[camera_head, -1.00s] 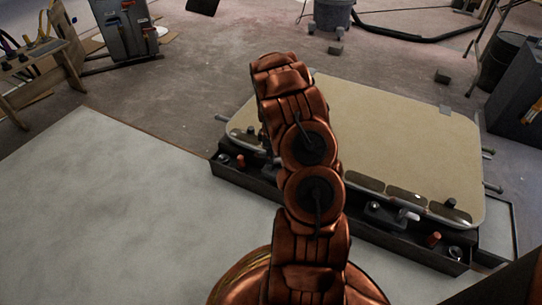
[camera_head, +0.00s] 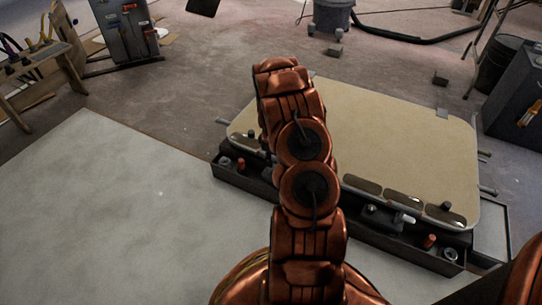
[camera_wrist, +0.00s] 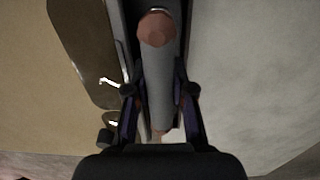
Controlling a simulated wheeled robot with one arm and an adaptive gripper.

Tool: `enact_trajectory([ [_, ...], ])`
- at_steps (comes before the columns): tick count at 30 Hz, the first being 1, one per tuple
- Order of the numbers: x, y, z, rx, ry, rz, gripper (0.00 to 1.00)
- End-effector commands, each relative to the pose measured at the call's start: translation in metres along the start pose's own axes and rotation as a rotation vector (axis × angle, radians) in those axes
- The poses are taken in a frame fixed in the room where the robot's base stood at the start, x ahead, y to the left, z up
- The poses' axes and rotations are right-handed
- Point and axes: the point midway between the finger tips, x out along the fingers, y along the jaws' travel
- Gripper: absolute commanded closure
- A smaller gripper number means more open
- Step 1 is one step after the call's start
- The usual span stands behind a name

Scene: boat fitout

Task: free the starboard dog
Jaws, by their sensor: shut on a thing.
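In the wrist view, my gripper (camera_wrist: 156,105) is shut on a grey bar-shaped handle (camera_wrist: 157,85), one dark finger on each side. A copper-coloured round knob (camera_wrist: 156,29) shows at the bar's upper end. I take the bar for a dog handle; which side it belongs to cannot be told. In the head view, my copper arm hides the gripper and what it holds. The tan hatch panel (camera_head: 400,140) lies flat behind the arm. Another dog with a light handle (camera_head: 403,218) shows at its near edge, right of the arm.
A dark tray (camera_head: 345,222) runs along the panel's near edge, holding a red peg (camera_head: 430,241) and other small parts. A pale flat surface (camera_head: 110,210) at left is clear. A wooden rack (camera_head: 45,70) and a grey bin (camera_head: 331,15) stand farther back.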

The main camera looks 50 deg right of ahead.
Motion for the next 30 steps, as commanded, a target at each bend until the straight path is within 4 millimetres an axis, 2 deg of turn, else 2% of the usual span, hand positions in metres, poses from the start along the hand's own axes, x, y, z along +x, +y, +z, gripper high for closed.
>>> enact_trajectory([
  [1, -0.0047, -0.0013, -0.0007, 0.035, 0.000, -0.002, 1.00],
  [15, -0.0022, -0.0005, 0.0002, 0.339, 0.000, -0.001, 1.00],
  [30, 0.0001, -0.0006, 0.0003, 0.413, -0.001, -0.001, 1.00],
])
